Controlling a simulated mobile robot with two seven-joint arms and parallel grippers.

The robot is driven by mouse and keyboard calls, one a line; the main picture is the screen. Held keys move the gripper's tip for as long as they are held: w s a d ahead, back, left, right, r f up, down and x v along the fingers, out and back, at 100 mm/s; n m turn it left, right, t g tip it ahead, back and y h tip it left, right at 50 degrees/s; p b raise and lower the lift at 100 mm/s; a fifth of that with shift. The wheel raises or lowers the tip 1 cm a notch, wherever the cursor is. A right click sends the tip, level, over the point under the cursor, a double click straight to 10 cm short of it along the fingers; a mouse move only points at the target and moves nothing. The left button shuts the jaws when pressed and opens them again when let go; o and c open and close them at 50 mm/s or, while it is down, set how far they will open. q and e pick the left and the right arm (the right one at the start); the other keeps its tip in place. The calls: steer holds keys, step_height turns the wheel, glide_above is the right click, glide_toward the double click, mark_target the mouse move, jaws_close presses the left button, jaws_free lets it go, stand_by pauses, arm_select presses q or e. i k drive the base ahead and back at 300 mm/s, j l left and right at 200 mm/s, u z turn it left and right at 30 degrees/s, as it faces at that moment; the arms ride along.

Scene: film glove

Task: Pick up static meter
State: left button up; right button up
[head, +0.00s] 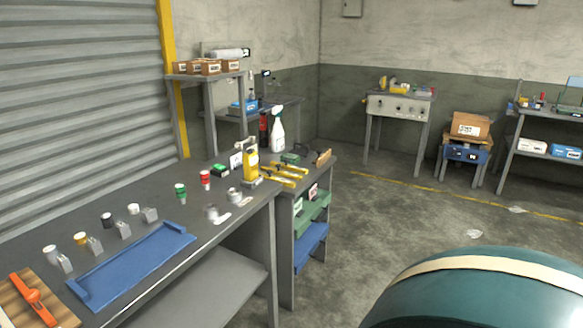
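I cannot tell for certain which object is the static meter. A yellow upright device (251,165) with a grey top stands near the far end of the long workbench. A small green and black box (219,171) lies to its left, and a small white card-like item (236,161) stands between them. Another small dark green box (290,158) lies behind and to the right. All are small in this view. Neither of my grippers is in view.
The long grey workbench (140,193) carries a blue tray (135,262), several small canisters, a spray bottle (277,130) and yellow bars (285,170). An orange tool (33,298) lies at the near left. A large teal rounded object (490,290) fills the lower right. The middle floor is open.

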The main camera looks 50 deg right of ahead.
mark_target(250, 169)
steer(key=z, duration=1.3)
steer(key=i+l, duration=0.95)
